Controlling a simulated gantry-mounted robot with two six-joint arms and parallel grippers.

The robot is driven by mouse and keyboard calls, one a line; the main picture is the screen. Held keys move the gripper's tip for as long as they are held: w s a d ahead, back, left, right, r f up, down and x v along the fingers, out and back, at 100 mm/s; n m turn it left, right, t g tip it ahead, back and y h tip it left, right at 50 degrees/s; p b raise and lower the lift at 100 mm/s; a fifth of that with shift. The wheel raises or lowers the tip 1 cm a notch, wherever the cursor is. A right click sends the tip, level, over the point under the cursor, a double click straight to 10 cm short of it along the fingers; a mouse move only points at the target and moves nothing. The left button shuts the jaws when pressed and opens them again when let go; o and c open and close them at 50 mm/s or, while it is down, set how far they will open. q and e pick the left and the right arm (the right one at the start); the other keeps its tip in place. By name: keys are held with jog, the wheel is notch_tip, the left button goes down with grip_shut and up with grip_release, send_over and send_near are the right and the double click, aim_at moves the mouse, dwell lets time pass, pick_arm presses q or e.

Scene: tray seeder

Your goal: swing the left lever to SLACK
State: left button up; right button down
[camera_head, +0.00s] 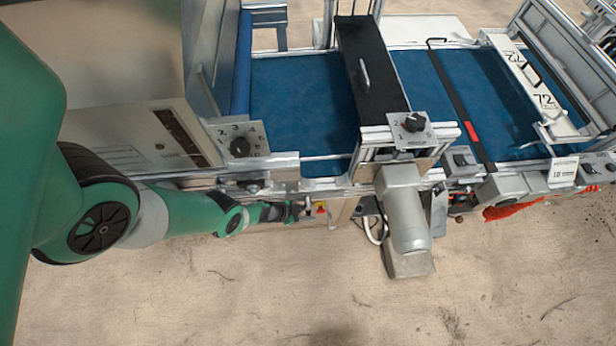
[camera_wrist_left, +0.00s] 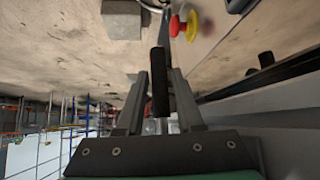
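My left gripper (camera_head: 300,212) is low at the front side of the machine, below the front rail and left of the grey motor. It is small and dark in the head view. In the left wrist view my left gripper (camera_wrist_left: 160,78) has its two fingers close on either side of a black grip, which looks like the left lever (camera_wrist_left: 160,95). A thin grey rod runs from the grip toward the top of that view. I cannot read a SLACK mark in either view. My right gripper is not in view.
A red knob on yellow (camera_wrist_left: 190,24) is close beside the lever; it also shows in the head view (camera_head: 320,207). The grey motor (camera_head: 405,215) juts out to the right. A numbered dial (camera_head: 240,146) is above the rail. The floor (camera_head: 250,300) in front is clear.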

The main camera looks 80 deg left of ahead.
aim_at(308, 212)
pick_arm(q)
jog(key=p+v, duration=0.6)
jog(key=v, duration=0.1)
jog(key=shift+s+r, duration=0.2)
dwell(0.4)
